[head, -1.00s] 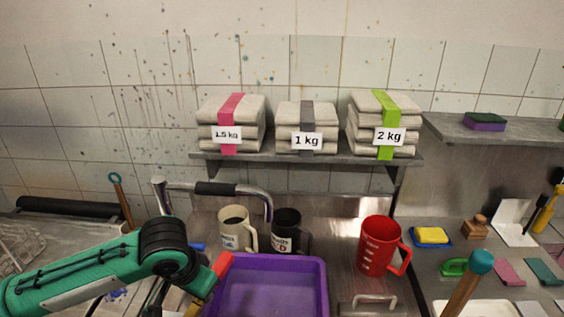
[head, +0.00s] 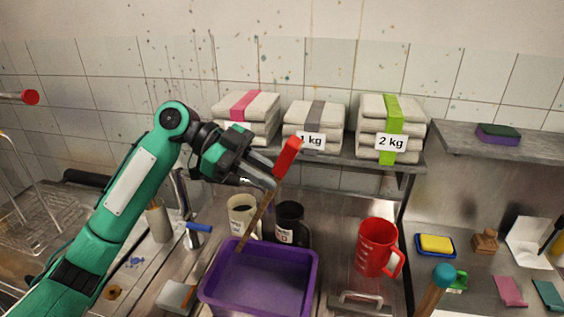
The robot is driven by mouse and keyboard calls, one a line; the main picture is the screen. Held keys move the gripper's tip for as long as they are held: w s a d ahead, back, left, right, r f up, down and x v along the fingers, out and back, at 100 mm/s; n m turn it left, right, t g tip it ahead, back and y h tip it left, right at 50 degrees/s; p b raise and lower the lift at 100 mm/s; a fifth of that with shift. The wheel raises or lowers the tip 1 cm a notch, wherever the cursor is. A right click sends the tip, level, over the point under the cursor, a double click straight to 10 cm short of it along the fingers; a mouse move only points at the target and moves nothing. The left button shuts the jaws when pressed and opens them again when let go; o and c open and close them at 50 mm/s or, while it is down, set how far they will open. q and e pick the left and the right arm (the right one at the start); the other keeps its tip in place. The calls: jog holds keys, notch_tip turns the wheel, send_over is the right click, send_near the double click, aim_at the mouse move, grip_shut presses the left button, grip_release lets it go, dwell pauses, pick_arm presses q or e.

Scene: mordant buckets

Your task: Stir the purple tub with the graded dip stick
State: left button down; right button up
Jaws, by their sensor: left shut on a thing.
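My left gripper (head: 264,180) is shut on a wooden stick (head: 256,217) with a red top end (head: 288,156). The stick is tilted, red end up and to the right, with its lower end over the back-left part of the purple tub (head: 262,298). I cannot tell whether the lower end touches the tub or its contents. No grading marks can be made out on the stick. The tub stands at the bottom middle. My right gripper is out of view.
A teal-topped stick (head: 443,277) rises at the front right. A shelf (head: 343,160) holding stacked bundles lies behind the gripper.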

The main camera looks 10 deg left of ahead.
aim_at(259, 209)
pick_arm(q)
jog(key=shift+d+r+g, duration=0.15)
jog(key=shift+r+g, duration=0.15)
jog(key=shift+r, duration=0.4)
jog(key=shift+r+m, duration=0.15)
jog(key=shift+m, duration=0.15)
jog(key=shift+s+h, duration=0.1)
jog(key=shift+h, duration=0.2)
jog(key=shift+s+f, duration=0.1)
jog(key=shift+f, duration=0.4)
jog(key=shift+s+d+f+b, duration=0.1)
jog(key=shift+d+f+b, duration=0.15)
jog(key=shift+b, duration=0.15)
notch_tip(259, 209, down, 13)
jog(key=b, duration=0.9)
jog(key=shift+w+a, duration=0.3)
jog(key=shift+a, duration=0.1)
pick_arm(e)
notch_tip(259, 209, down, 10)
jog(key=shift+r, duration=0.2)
